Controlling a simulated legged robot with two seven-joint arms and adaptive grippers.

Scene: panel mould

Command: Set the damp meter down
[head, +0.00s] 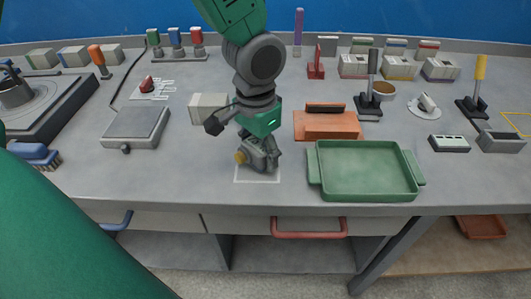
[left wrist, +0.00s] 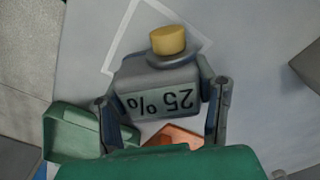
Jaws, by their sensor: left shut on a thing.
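The damp meter (left wrist: 158,85) is a grey device with a yellow round cap and a display reading 25 %, upside down in the left wrist view. In the head view the damp meter (head: 243,157) is at the white-outlined square (head: 258,181) near the table's front edge. My left gripper (head: 262,158) points down and is shut on the meter, with one finger on each side of it in the left wrist view (left wrist: 161,108). Whether the meter touches the table is hard to tell. My right gripper is not seen.
A green tray (head: 366,196) stands just right of the outline. An orange-red box (head: 327,126) is behind it. A grey scale-like plate (head: 136,124) lies to the left. The table between plate and outline is clear. Drawers with handles (head: 309,234) are below the front edge.

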